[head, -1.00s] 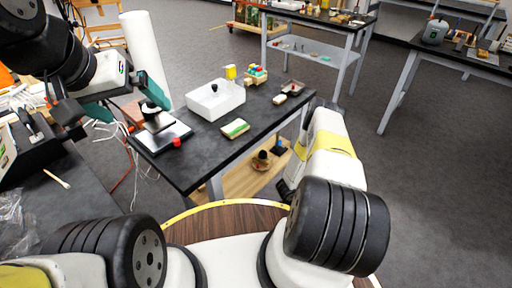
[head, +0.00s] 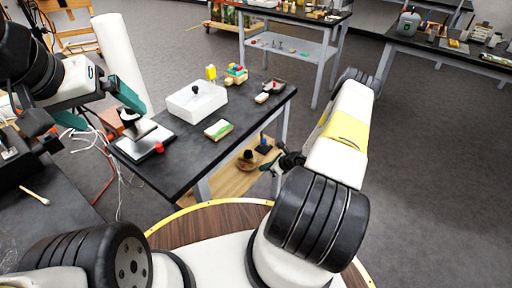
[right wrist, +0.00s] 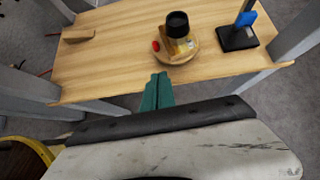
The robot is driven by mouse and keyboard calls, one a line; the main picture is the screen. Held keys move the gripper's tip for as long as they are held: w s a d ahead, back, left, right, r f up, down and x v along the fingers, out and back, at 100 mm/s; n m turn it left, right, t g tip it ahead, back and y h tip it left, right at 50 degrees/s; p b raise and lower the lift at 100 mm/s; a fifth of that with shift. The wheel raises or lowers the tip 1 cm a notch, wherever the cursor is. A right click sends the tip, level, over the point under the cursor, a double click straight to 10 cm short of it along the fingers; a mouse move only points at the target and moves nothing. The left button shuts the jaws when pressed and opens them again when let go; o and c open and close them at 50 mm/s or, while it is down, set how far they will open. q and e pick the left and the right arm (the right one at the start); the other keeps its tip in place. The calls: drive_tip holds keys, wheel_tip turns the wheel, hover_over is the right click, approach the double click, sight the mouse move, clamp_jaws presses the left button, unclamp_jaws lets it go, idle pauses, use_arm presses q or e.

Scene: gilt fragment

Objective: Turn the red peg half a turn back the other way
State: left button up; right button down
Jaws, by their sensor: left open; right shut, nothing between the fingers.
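A small red piece (right wrist: 155,46) shows on a round wooden base (right wrist: 178,58) on the lower shelf, beside a black-topped yellowish part (right wrist: 178,27). I cannot tell which is the red peg. My right gripper (right wrist: 157,90) is shut and empty, its green fingers together and pointing toward the round base, apart from it in the picture. My left gripper (head: 95,103) is open and empty, left of the black table.
On the wooden lower shelf (right wrist: 105,60) stands a dark stand with a blue part (right wrist: 240,32). Table legs flank the shelf. Grey floor is clear at right.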

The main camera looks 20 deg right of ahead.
sight(244, 166)
drive_tip(key=x, duration=0.6)
drive_tip(key=shift+s, duration=0.1)
drive_tip(key=shift+w+a+r, duration=0.2)
drive_tip(key=shift+w+a, duration=0.55)
drive_tip(key=shift+w, duration=0.2)
drive_tip(key=shift+w+a, duration=0.4)
drive_tip(key=shift+w, duration=0.1)
drive_tip(key=shift+w+a, duration=0.35)
drive_tip(key=shift+a, duration=0.3)
